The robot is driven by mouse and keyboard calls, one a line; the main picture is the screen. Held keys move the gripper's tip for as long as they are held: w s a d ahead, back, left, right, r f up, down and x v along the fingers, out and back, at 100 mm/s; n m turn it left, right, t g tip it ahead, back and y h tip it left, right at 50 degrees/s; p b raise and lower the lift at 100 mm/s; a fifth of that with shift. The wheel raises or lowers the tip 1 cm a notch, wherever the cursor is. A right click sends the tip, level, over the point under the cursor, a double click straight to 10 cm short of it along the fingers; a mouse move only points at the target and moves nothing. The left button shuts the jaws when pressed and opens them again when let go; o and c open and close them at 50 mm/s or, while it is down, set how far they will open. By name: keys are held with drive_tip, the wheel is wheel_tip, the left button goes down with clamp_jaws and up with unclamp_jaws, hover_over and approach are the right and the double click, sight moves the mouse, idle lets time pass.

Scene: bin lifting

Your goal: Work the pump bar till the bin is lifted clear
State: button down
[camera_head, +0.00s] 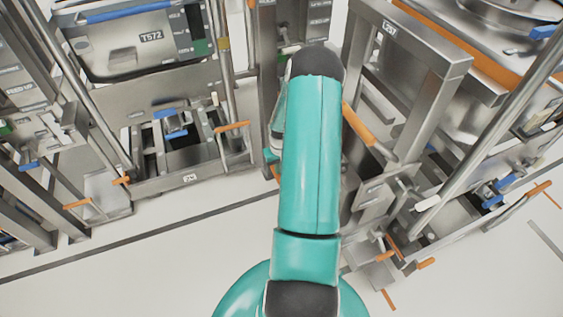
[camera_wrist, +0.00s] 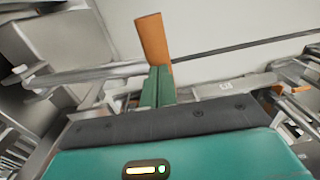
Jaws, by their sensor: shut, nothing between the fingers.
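My gripper (camera_wrist: 160,72) is shut and empty in the wrist view, its green fingers pressed together. An orange grip on the end of a bar (camera_wrist: 152,38) stands just beyond the fingertips. I cannot tell whether they touch. In the head view my arm hides most of the gripper. An orange-gripped bar (camera_head: 358,125) slants down right beside my arm, by the stand marked L257. A steel bin marked T572 (camera_head: 140,45) sits in a frame at upper left. I cannot tell which bin the bar serves.
Steel posts and frames crowd both sides. Shorter orange-ended levers (camera_head: 233,126) stick out from the left frame, and others (camera_head: 426,263) low at the right. Pale floor (camera_head: 150,260) with a dark line is open at lower left.

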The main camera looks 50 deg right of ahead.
wheel_tip(320, 180, down, 11)
drive_tip(key=a+g+h, duration=0.1)
drive_tip(key=a+h, duration=0.1)
drive_tip(key=shift+w+f+g+h, duration=0.2)
drive_tip(key=shift+w+g+h, duration=0.1)
drive_tip(key=shift+w, duration=0.1)
drive_tip(key=shift+w+d+r, duration=0.15)
idle(0.4)
drive_tip(key=v, duration=1.4)
drive_tip(key=shift+w+a+r, duration=0.25)
drive_tip(key=shift+w+a, duration=0.05)
drive_tip(key=shift+a, duration=0.2)
